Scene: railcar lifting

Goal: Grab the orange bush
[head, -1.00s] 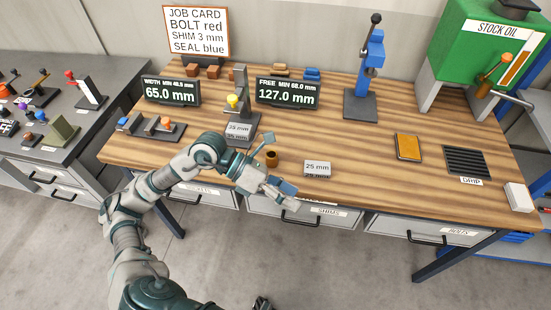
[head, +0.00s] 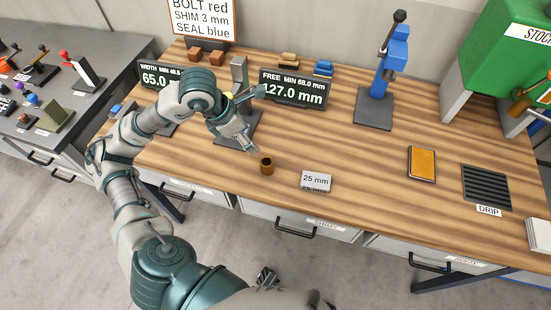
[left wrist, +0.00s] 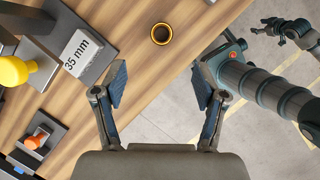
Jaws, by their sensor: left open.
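The orange-brown bush (head: 267,164), a small hollow cylinder, stands upright on the wooden bench, left of the 25 mm block. In the left wrist view the bush (left wrist: 162,34) shows from above as an orange ring with a dark hole, beyond my fingertips and roughly centred between them. My left gripper (head: 248,143) is open and empty, up and left of the bush in the head view and apart from it. Its two spread fingers (left wrist: 160,84) show in the wrist view. What seems to be my right gripper (left wrist: 285,30) shows small at the upper right there; its jaw state is unclear.
The 25 mm block (head: 316,181) lies right of the bush. The 35 mm block (left wrist: 83,52) and a yellow knob (left wrist: 14,71) are left of my gripper. Two displays (head: 293,89) stand behind.

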